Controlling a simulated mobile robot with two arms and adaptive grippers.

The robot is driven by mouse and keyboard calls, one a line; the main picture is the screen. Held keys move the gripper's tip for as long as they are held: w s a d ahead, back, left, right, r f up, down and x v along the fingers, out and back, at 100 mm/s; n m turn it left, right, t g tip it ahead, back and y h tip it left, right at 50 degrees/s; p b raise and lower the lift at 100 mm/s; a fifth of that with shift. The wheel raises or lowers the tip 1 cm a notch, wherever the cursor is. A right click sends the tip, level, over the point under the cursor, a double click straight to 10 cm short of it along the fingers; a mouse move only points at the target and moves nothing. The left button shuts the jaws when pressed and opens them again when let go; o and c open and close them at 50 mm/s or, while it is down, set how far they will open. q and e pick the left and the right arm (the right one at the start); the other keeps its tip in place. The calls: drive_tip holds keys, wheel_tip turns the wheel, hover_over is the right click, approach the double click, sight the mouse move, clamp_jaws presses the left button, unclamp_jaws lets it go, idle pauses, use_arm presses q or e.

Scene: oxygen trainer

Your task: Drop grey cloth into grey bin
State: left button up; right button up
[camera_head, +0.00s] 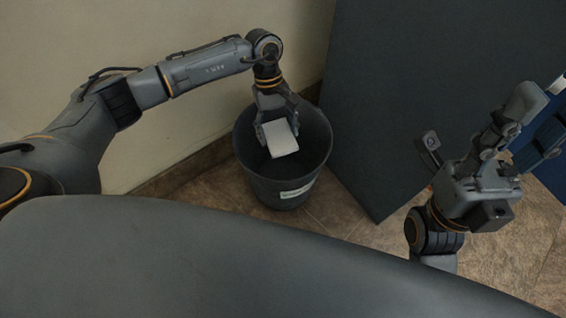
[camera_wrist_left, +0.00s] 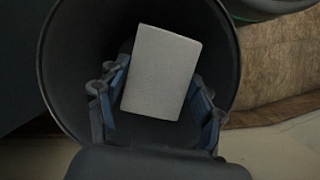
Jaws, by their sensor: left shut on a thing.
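The grey cloth (camera_head: 283,138) is a light grey, flat rectangular block held in my left gripper (camera_head: 277,128), which is shut on it. The cloth hangs over the mouth of the grey bin (camera_head: 283,190), a dark round bin with a small label on its front. In the left wrist view the cloth (camera_wrist_left: 161,73) sits between the two fingers (camera_wrist_left: 158,112), with the bin's round rim (camera_wrist_left: 51,75) around it.
The bin stands on a brown tiled floor (camera_head: 345,222) by a beige wall (camera_head: 200,130). A large dark panel (camera_head: 420,80) stands just right of the bin. A blue object (camera_head: 545,150) is at the far right edge. Floor in front of the panel is clear.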

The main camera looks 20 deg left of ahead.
use_arm(q)
drive_tip(key=shift+f, duration=0.1)
drive_tip(key=o, duration=1.1)
drive_tip(key=v, duration=1.2)
drive_tip(key=shift+d, duration=0.1)
